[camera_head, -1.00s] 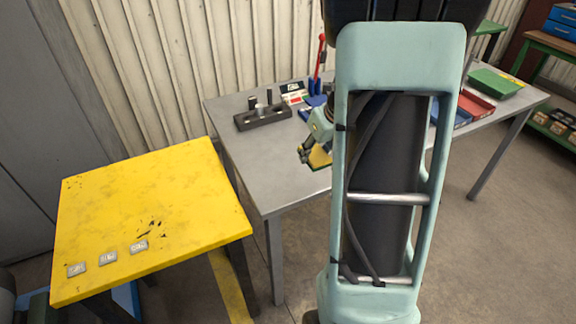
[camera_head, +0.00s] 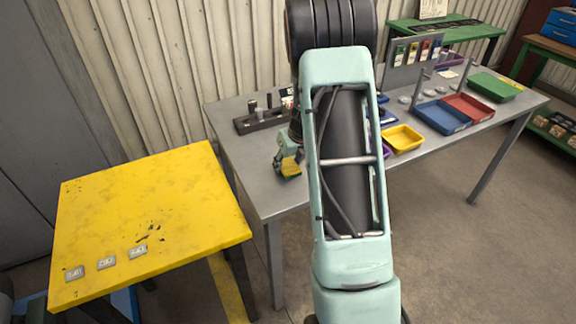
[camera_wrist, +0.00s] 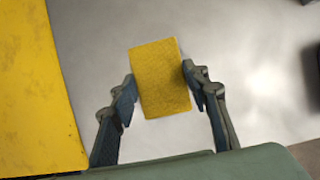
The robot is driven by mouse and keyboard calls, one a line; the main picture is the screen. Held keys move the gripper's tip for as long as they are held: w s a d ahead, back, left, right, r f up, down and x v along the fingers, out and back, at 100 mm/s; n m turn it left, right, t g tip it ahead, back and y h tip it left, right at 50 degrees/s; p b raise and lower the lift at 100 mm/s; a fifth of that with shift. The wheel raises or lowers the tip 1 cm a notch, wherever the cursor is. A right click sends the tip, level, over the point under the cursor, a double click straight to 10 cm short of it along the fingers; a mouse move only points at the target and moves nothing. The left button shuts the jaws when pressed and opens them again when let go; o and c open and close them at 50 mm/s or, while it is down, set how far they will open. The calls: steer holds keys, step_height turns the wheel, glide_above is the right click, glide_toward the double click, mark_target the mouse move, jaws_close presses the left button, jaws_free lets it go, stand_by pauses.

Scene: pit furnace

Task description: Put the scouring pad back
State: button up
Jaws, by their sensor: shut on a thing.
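The scouring pad (camera_wrist: 160,78) is a yellow block between the two fingers of my gripper (camera_wrist: 159,85) in the wrist view. My gripper is shut on it. In the head view the pad (camera_head: 290,169) shows yellow with a dark green lower side, and my gripper (camera_head: 288,162) holds it over the left front part of the grey table (camera_head: 262,190). The pad appears to be above the tabletop, but the exact gap cannot be told. My arm hides part of the grey table.
A yellow table (camera_head: 150,215) with several small grey plates stands at the left. On the grey table are a dark holder block (camera_head: 262,122), a yellow tray (camera_head: 402,138), a blue tray (camera_head: 441,116), a red tray (camera_head: 469,107) and a green tray (camera_head: 496,87). The left front tabletop is clear.

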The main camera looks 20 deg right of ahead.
steer(key=shift+f, duration=0.4)
steer(key=shift+f, duration=0.2)
steer(key=o, duration=1)
steer(key=shift+r, duration=0.15)
steer(key=shift+r, duration=0.3)
steer(key=p+v, duration=0.1)
steer(key=v, duration=1)
steer(key=shift+s+r, duration=0.25)
